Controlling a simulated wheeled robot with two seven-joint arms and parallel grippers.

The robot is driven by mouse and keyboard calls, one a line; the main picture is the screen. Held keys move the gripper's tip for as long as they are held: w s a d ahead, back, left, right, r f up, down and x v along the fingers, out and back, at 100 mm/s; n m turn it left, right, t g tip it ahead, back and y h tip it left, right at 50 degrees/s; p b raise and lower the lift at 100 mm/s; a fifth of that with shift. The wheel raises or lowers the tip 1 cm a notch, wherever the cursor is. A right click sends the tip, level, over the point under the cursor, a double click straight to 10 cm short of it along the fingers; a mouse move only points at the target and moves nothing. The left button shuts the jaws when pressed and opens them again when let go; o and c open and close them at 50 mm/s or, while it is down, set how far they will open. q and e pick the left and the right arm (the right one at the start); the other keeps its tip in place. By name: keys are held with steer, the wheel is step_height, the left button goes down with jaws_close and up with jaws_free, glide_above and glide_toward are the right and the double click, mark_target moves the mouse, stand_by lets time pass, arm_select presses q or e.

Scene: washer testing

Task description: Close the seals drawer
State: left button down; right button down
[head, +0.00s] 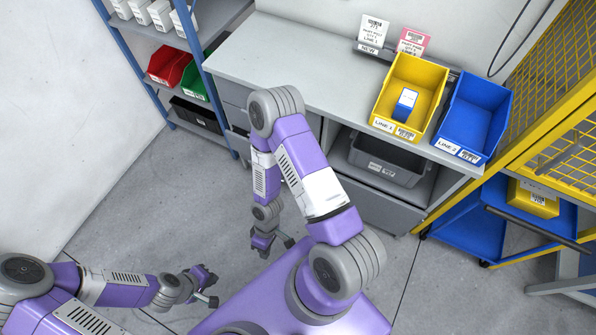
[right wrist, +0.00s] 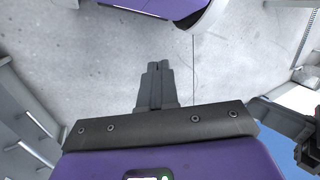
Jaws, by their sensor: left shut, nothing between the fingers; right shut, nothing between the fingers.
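The grey drawer fronts (head: 234,93) are under the left part of the workbench, partly hidden behind my right arm. No seals label is readable, so I cannot tell which drawer is the seals drawer or how far it stands out. My right gripper (head: 268,247) is low in front of the bench, apart from the drawers, pointing down towards the floor. In the right wrist view its fingers (right wrist: 157,68) are together and empty above grey floor. My left gripper (head: 208,287) is shut and empty over the floor at lower left, far from the bench.
The workbench top (head: 285,55) carries a yellow bin (head: 425,75) and a blue bin (head: 475,110) at right. A dark grey tote (head: 388,160) sits on the open shelf below. A blue-framed rack (head: 205,85) stands at left. Floor (head: 150,215) is clear at left.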

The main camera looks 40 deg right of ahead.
steer(key=s+d+f+n+g+h+b, duration=0.2)
steer(key=s+d+f+n+g+h, duration=0.25)
steer(key=f+n, duration=0.45)
steer(key=w+d+f+n+t+h+b, duration=0.1)
steer(key=w+d+f+n+t+h, duration=0.2)
steer(key=d+n+h, duration=0.6)
steer(key=w+d+n+t+h+b, duration=0.1)
steer(key=w+d+n+t+h, duration=0.15)
steer(key=w+n+t, duration=0.45)
steer(key=w+d+n+t+h+b, duration=0.1)
steer(key=w+d+n+t, duration=0.2)
steer(key=w+n, duration=0.75)
steer(key=r+b+x, duration=0.1)
steer(key=b+x, duration=0.2)
steer(key=x, duration=1)
steer(key=shift+d+r, duration=0.3)
steer(key=shift+d, duration=0.25)
